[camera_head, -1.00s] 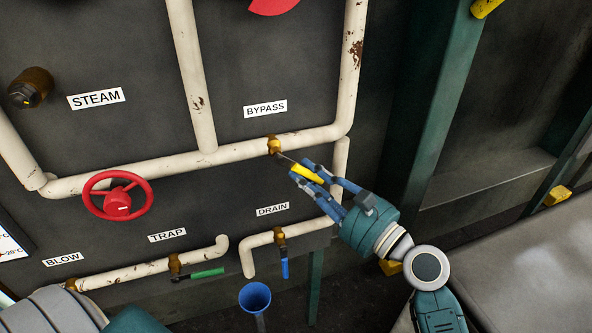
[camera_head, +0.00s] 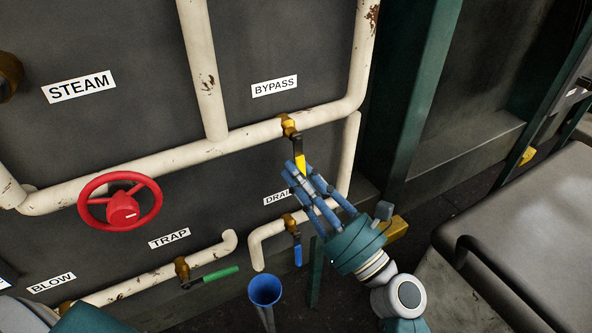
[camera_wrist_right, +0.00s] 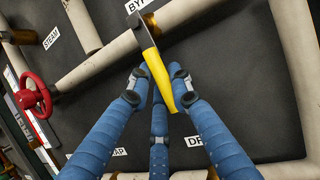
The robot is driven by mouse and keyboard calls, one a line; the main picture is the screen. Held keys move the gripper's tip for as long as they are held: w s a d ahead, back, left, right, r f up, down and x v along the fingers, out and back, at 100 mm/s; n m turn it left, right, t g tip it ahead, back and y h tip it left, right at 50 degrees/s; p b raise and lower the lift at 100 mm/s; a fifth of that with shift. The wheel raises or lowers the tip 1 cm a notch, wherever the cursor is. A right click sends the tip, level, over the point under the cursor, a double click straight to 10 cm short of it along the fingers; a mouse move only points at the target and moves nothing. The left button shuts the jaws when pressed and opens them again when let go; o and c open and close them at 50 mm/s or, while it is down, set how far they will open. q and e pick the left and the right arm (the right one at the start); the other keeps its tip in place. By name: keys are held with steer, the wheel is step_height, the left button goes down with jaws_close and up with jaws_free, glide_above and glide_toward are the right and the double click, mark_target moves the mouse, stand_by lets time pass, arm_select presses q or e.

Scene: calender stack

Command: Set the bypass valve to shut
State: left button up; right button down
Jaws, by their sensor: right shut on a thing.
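The bypass valve (camera_head: 289,127) is a brass body on the cream pipe below the BYPASS label (camera_head: 274,86). Its lever has a dark stem and a yellow grip (camera_head: 300,164), and points down, roughly across the pipe. The lever also shows in the right wrist view (camera_wrist_right: 160,78). My right gripper (camera_head: 297,177) is shut on the yellow grip from below, with blue fingers around its lower end. The fingers partly hide the grip's end in the head view. My left gripper is out of view; only part of my left arm shows at the lower left.
A red handwheel (camera_head: 121,207) is left on the panel. Below are the green-handled trap valve (camera_head: 220,273) and the blue-handled drain valve (camera_head: 298,255), close to my right gripper. A blue funnel (camera_head: 264,290) stands under the drain pipe. A green post (camera_head: 425,90) rises at right.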

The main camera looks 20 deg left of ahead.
steer(key=shift+s+a+m+t, duration=0.1)
steer(key=shift+s+m+t, duration=0.1)
steer(key=shift+m+t, duration=0.3)
steer(key=c, duration=1.6)
jaws_free()
steer(key=shift+o, duration=0.2)
steer(key=v, duration=1.2)
steer(key=shift+r, duration=0.2)
